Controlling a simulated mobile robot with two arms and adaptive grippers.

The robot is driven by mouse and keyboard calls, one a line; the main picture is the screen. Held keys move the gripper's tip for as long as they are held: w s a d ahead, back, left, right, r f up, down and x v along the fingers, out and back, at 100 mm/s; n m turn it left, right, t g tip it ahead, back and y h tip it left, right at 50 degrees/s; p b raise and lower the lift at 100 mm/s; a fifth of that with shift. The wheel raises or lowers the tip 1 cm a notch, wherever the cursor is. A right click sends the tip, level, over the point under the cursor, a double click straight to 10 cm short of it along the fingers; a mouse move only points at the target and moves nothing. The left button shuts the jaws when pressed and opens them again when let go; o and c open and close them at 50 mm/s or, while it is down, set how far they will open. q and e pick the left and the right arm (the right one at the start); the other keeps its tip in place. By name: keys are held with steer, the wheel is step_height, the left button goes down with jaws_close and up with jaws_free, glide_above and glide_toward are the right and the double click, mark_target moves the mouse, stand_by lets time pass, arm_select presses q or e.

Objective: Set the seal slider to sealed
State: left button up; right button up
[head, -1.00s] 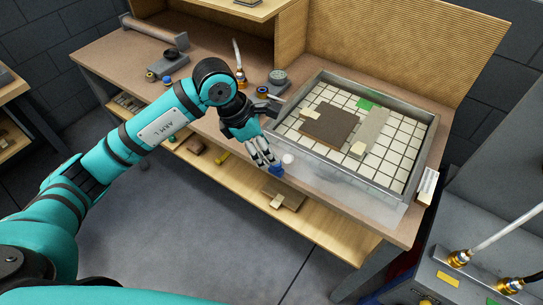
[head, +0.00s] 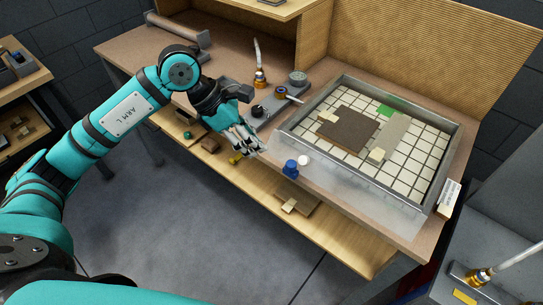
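My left gripper (head: 249,147) is above the front edge of the workbench, left of a blue knob (head: 290,168). Its fingers look spread, with nothing seen between them, and they are apart from the knob. The blue knob stands at the bench's front edge, with a small white round piece (head: 304,160) beside it. I cannot tell for sure which part is the seal slider, and no sealed marking is readable. A shallow framed tray (head: 452,160) with a pale gridded bed lies on the bench to the right. It holds a brown panel (head: 347,131). My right gripper is not in view.
Behind my gripper a grey fitting (head: 270,107) carries a gauge (head: 298,78) and a light lever. A brass-based hose fitting (head: 260,78) stands upright nearby. A lower shelf (head: 330,228) holds small blocks. A ribbed board (head: 430,60) closes the back.

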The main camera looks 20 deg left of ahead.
arm_select(q)
steer(key=s+a+f+b, duration=0.1)
steer(key=a, duration=0.1)
steer(key=s+a+f+t+h+b, duration=0.1)
steer(key=a, duration=0.1)
steer(key=s+a+f+h+b, duration=0.1)
steer(key=a, duration=0.1)
steer(key=shift+a+t+b, duration=0.3)
steer(key=shift+t+b, duration=0.1)
jaws_close()
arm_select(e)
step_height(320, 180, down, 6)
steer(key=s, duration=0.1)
arm_select(q)
steer(key=p, duration=0.3)
glide_toward(283, 170)
step_height(283, 170, down, 3)
steer(key=d, duration=0.1)
steer(key=w+d+f+p, duration=0.1)
steer(key=d, duration=0.1)
steer(key=shift+w+h, duration=0.15)
steer(key=shift+h, duration=0.15)
steer(key=shift+w+d+f, duration=0.15)
steer(key=shift+d, duration=0.25)
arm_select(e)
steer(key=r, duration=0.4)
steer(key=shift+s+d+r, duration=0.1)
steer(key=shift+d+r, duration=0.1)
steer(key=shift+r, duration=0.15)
